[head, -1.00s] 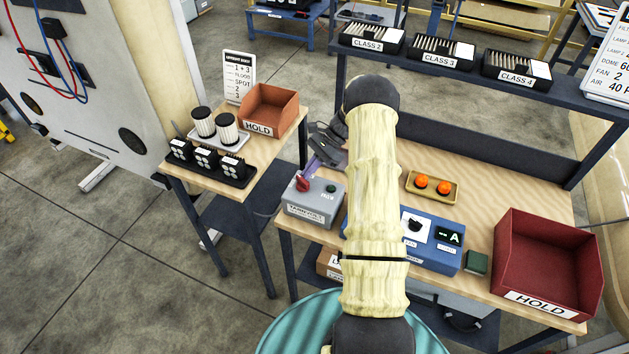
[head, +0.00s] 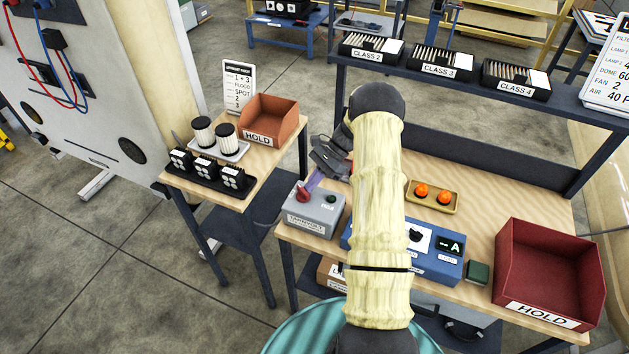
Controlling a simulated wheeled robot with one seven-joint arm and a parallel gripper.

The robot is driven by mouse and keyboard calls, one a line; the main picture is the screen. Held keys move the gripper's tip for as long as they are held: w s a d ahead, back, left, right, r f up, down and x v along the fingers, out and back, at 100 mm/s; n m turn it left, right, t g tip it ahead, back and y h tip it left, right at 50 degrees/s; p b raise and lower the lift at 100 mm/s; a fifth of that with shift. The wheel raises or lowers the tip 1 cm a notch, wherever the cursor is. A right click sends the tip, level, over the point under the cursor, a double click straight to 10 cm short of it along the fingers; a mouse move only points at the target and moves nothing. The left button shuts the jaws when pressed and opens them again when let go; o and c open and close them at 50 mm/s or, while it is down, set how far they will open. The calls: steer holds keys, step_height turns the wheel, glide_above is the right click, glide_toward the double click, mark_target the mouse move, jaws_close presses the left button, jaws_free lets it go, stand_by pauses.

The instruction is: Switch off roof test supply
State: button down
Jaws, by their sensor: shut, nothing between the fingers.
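A grey box (head: 314,215) with a white label on its front stands at the left end of the workbench. The label is too small to read surely. On its top are a red knob (head: 302,195) and a small green round part (head: 331,199). My gripper (head: 310,184) is shut and empty, its purple fingers pointing down at the red knob. The fingertips are at or just above the knob; I cannot tell whether they touch. The fingers hide part of the knob, so its exact setting is unclear.
A blue unit (head: 428,262) with a dial and display stands right of the grey box, partly behind my arm. A yellow tray (head: 433,206) holds two orange pieces. A red HOLD bin (head: 549,275) is at right. A side table with an orange HOLD bin (head: 268,120) stands left.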

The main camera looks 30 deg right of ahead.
steer(key=shift+a+f, duration=0.1)
steer(key=shift+a, duration=0.35)
steer(key=d, duration=0.3)
steer(key=d+b, duration=0.1)
steer(key=d, duration=0.1)
steer(key=shift+w, duration=0.4)
steer(key=s+b+v, duration=0.1)
steer(key=b+v, duration=0.1)
steer(key=v, duration=0.8)
steer(key=shift+w+b, duration=0.35)
steer(key=shift+b, duration=0.05)
steer(key=shift+a, duration=0.1)
